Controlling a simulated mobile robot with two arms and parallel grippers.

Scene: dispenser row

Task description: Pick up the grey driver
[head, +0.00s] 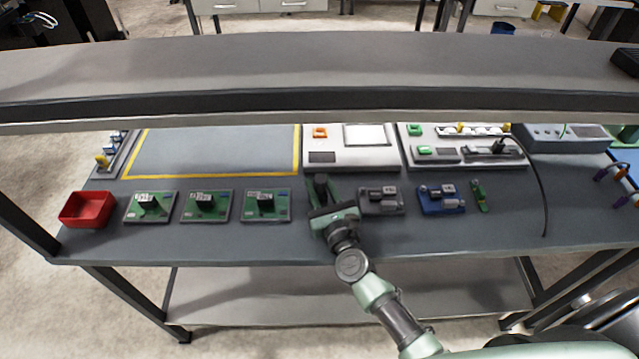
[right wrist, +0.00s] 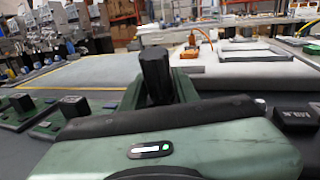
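The grey driver (head: 382,200) is a small grey block module on the table, right of the middle. A dark block with white lettering at the right edge of the right wrist view (right wrist: 297,115) appears to be part of it. My right gripper (head: 320,190) is low over the table, just left of the grey driver and apart from it. A dark upright post (right wrist: 155,75) stands before the gripper body in the right wrist view, with dark green at its sides. I cannot tell whether the fingers are open. My left gripper is not in view.
Several green boards (head: 205,205) and a red bin (head: 87,209) lie to the left. A blue driver (head: 440,198) and a small green part (head: 479,196) lie to the right. White stations (head: 352,158) stand behind. A shelf (head: 300,80) crosses above the table.

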